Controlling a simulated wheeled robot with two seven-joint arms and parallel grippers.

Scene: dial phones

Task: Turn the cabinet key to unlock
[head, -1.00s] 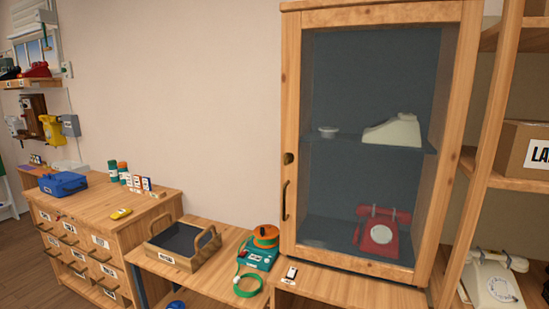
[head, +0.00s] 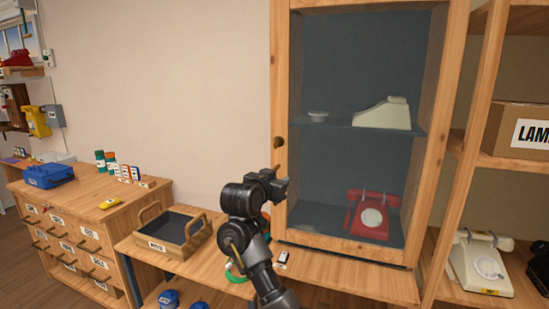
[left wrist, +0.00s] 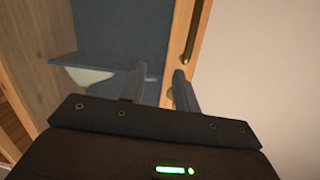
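The wooden cabinet (head: 452,120) has a glazed door, with a small round dark lock piece (head: 279,142) on its left stile. I cannot make out the key's shape there. My left gripper (head: 276,178) is just below this piece and in front of the stile, apart from it in the picture. It covers the place of the door handle in the head view. The door handle (left wrist: 193,45) shows beyond the right finger; the lock is not clear there. My right gripper is out of view.
Behind the glass are a cream phone (head: 384,113) and a red phone (head: 369,216). A wooden tray (head: 182,236) sits left of my arm. A cream phone (head: 482,263) stands on the right shelf. The wall left of the cabinet is bare.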

